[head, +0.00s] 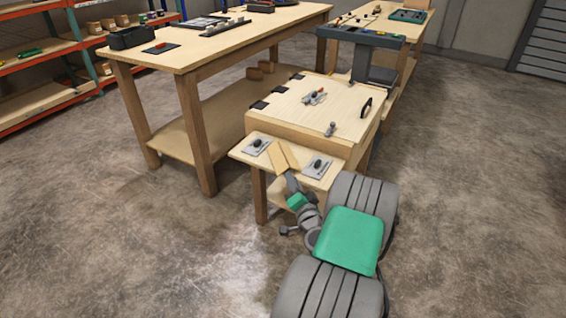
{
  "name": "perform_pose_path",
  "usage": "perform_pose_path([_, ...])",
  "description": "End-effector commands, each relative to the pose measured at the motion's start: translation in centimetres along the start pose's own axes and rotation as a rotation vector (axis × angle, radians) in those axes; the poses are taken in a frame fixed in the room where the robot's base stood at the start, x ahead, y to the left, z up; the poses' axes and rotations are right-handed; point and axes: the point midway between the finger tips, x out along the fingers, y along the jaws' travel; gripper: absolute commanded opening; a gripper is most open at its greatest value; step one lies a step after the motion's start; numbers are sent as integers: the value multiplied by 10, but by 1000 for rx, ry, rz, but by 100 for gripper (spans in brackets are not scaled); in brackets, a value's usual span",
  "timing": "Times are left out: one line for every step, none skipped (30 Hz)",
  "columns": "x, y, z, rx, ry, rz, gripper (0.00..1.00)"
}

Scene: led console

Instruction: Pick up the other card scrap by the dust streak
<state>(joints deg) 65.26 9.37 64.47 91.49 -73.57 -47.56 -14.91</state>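I cannot make out a card scrap or a dust streak for certain; at this distance they are too small or hidden. My arm reaches over the front ledge (243,149) of the wooden console. The end of my arm, with my gripper (289,180), is small and partly hidden by my own links. It is beside a tan flat piece (277,161) that lies between two grey plates with dark knobs, the left plate (255,147) and the right plate (317,166). I cannot tell whether my gripper touches the tan piece or how its fingers stand.
The console's sloped lid (290,106) carries a small metal clamp (315,97), a black handle (366,107) and dark hinges. A long workbench (200,50) stands behind at left, shelving (40,95) beyond it. The concrete floor (460,200) is clear at right.

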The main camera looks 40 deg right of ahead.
Motion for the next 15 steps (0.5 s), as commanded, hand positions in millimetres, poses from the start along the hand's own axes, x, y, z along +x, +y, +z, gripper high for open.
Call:
perform_pose_path([8,-2,1,-1,-4,-2,16])
perform_pose_path([12,-3,1,-1,-4,-3,16])
perform_pose_path([19,-4,1,-2,-3,-3,16])
perform_pose_path([25,-5,1,-2,-5,-4,16])
perform_pose_path([31,-5,1,-3,-5,-4,16])
perform_pose_path([38,-5,2,-2,-5,-3,16])
perform_pose_path([43,-5,1,-2,-5,-2,16])
perform_pose_path([47,-5,1,-2,-5,-2,16])
perform_pose_path([51,-4,1,-2,-5,-2,16])
perform_pose_path([52,-4,2,-1,-5,-1,16])
perform_pose_path([53,-4,2,-1,-5,-1,16])
perform_pose_path([54,-4,1,0,-4,0,16])
perform_pose_path([54,-4,1,0,-4,0,16])
perform_pose_path([54,-4,1,0,-4,0,16])
perform_pose_path([53,-4,1,0,-4,0,16])
